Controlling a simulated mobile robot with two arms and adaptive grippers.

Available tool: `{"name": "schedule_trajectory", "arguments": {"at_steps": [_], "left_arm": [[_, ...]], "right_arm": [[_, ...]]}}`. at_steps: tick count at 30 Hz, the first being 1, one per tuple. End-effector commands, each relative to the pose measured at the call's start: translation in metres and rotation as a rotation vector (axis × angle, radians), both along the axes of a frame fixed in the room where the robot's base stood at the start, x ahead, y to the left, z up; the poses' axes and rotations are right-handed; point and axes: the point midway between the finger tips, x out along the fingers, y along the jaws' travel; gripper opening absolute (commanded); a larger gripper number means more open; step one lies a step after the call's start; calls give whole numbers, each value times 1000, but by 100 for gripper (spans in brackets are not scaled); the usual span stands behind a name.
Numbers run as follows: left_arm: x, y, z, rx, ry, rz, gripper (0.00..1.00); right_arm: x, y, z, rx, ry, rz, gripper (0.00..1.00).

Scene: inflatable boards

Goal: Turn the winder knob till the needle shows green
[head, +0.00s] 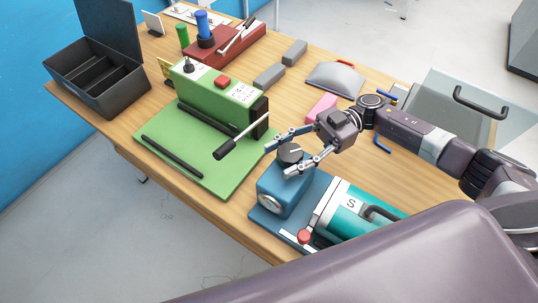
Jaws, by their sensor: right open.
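The winder knob (290,151) is a black round knob on top of a blue box (287,190). A round pale dial (269,203) with a metal rim sits on the front face of the box. It is seen at a steep angle, so its needle and colours cannot be read. My right gripper (281,158) is open, with one finger on the far left side of the knob and the other on the near right side. I cannot tell whether the fingers touch it. My left gripper is not in view.
A teal cylinder (336,213) marked S, with a red knob (304,236), lies right of the blue box. A green machine (205,95) with a black-gripped lever (227,149) stands to the left. A black open case (98,78) and a red device (225,45) are farther back.

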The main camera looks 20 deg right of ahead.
Motion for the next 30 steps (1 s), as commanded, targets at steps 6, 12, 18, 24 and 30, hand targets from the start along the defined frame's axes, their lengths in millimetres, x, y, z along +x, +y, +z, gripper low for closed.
{"name": "schedule_trajectory", "arguments": {"at_steps": [6,12,18,24,30], "left_arm": [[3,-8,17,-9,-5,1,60],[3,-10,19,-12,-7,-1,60],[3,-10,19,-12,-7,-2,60],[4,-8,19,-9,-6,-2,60],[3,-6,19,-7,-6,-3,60]], "right_arm": [[-8,31,2,2,0,1,46],[-9,40,0,1,-1,-1,46],[-9,40,0,1,-1,-1,46],[-9,40,0,1,-1,-1,28],[-9,40,0,0,-1,-2,7]]}}
